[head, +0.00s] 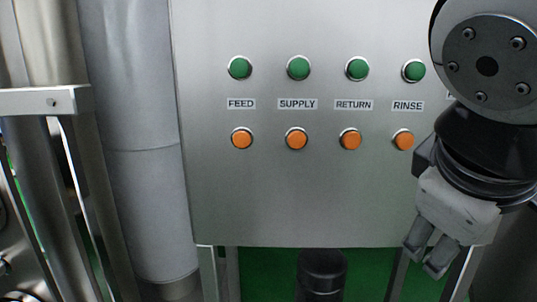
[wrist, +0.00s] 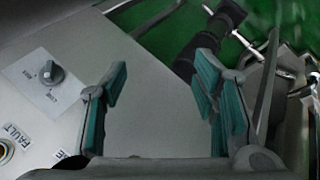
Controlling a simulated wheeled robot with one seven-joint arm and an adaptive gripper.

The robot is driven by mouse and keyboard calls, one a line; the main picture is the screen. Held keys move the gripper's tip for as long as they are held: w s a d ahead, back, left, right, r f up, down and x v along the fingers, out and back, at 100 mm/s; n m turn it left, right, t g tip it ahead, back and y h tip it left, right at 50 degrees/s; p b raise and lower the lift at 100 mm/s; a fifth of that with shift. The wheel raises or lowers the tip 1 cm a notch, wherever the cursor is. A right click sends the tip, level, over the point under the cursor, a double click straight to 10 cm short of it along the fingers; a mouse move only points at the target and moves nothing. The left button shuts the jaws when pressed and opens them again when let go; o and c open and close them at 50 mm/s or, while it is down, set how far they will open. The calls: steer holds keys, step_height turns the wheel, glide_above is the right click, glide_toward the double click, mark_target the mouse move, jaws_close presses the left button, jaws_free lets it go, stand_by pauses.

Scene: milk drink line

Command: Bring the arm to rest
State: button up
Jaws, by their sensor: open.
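My gripper (head: 425,256) hangs at the lower right of the head view, in front of the lower right part of the steel control panel (head: 310,205). Its fingers point down and a little left. In the wrist view my gripper (wrist: 162,85) is open, with its teal-padded fingers apart and nothing between them. My arm covers the right end of the panel, and a label there is mostly hidden.
The panel has green buttons (head: 298,68) above orange buttons (head: 296,139), labelled FEED, SUPPLY, RETURN and RINSE. A grey wrapped pipe (head: 145,150) stands at left. The wrist view shows a rotary knob (wrist: 51,73) and a FAULT label (wrist: 17,132). Green floor (head: 270,275) shows below.

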steer(key=s+f+m+g+y, duration=0.4)
steer(key=s+f+m+g, duration=0.1)
steer(key=s+f, duration=0.7)
step_height(320, 180, up, 18)
steer(key=t+p, duration=0.3)
steer(key=p, duration=1.5)
steer(key=shift+a+r, duration=0.25)
steer(key=shift+a, duration=0.1)
steer(key=shift+w, duration=0.15)
